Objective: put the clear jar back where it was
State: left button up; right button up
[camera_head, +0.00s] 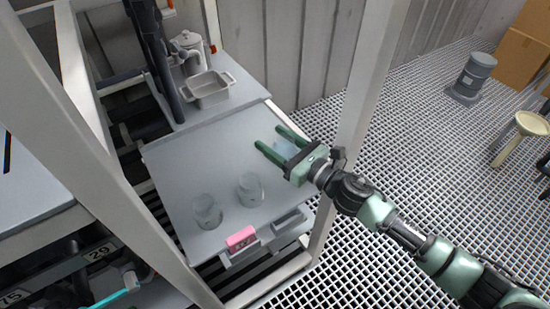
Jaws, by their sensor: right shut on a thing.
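My right gripper (276,143) reaches in from the right over the grey tabletop (190,160). Its green fingers are shut on a see-through, faintly blue thing (285,149), which looks like the clear jar. The fingers and palm hide part of it, and I cannot tell whether it touches the tabletop. Two other clear jars stand towards the front of the same top: one at the left (207,213) and one nearer the middle (250,190). My left gripper is not in view.
A grey pan (208,90) and a pale jug (187,41) stand at the back. A pink block (240,239) sits at the front edge. A pale post (362,110) rises close behind my right gripper.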

jog(key=shift+f+b, duration=0.45)
jog(key=shift+f, duration=2.25)
jog(key=shift+f, duration=0.15)
jog(key=o, duration=1.7)
jog(key=shift+r, duration=0.25)
jog(key=b+v, duration=0.2)
jog(key=v, duration=0.9)
jog(key=shift+s+d+f, duration=0.15)
jog(key=shift+f, duration=0.05)
jog(key=shift+s+d+r, duration=0.1)
jog(key=shift+s+d, duration=0.1)
jog(key=shift+d, duration=0.05)
